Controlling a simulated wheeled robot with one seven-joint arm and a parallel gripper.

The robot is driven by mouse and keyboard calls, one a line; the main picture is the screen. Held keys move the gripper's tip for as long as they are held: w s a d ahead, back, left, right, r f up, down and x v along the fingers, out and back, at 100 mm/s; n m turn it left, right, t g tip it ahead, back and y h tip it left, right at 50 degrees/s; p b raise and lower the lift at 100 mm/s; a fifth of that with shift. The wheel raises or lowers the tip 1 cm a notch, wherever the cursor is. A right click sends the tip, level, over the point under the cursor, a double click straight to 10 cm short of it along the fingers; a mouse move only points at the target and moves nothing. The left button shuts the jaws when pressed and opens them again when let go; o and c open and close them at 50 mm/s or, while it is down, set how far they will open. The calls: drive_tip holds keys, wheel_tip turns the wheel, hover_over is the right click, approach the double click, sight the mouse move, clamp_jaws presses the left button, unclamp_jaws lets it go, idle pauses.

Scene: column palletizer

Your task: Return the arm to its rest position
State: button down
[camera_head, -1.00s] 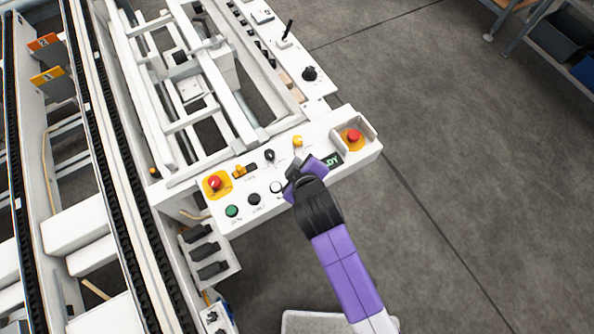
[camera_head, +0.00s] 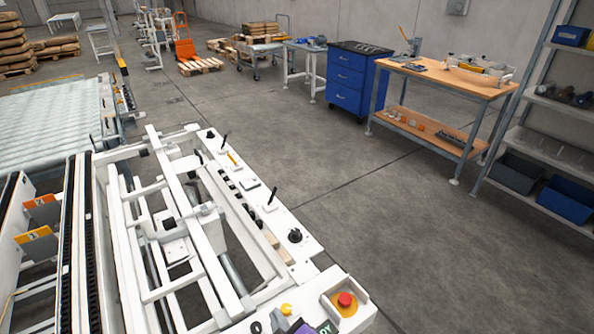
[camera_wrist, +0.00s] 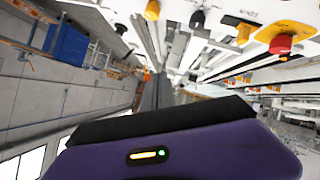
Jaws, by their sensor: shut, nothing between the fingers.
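My gripper (camera_wrist: 157,88) shows in the wrist view beyond its purple housing and black front edge, with its narrow grey fingers together and nothing between them. In the head view only a small purple and dark piece of my arm shows at the bottom edge, by the white control panel (camera_head: 258,314); the rest is out of frame. The panel's red emergency button (camera_head: 345,300) sits on a yellow base at its right end. It also appears that a red button (camera_wrist: 281,44) on a yellow base shows upper right in the wrist view.
The white machine frame (camera_head: 178,245) with a control strip fills the lower left. A wooden workbench (camera_head: 440,78), blue drawer cabinet (camera_head: 350,82) and grey shelf (camera_head: 560,105) stand at the back right. Open concrete floor (camera_head: 400,220) lies between.

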drive_tip(key=s+d+r+m+t+h+b, duration=0.1)
drive_tip(key=s+d+r+m, duration=0.2)
drive_tip(key=s+d, duration=0.5)
drive_tip(key=s+d+r+m+t+h+b, duration=0.1)
drive_tip(key=s+d+m, duration=0.3)
drive_tip(key=s+d, duration=0.4)
drive_tip(key=s+d+r+m+t+h+b, duration=0.1)
drive_tip(key=s+d, duration=0.7)
drive_tip(key=s, duration=0.8)
wheel_tip(320, 180, up, 4)
drive_tip(key=shift+s+d+f+m+h+b, duration=0.15)
drive_tip(key=shift+s+m+h+b, duration=0.15)
drive_tip(key=shift+m+h+b, duration=0.65)
drive_tip(key=shift+m+y+p, duration=0.25)
drive_tip(key=shift+p, duration=0.1)
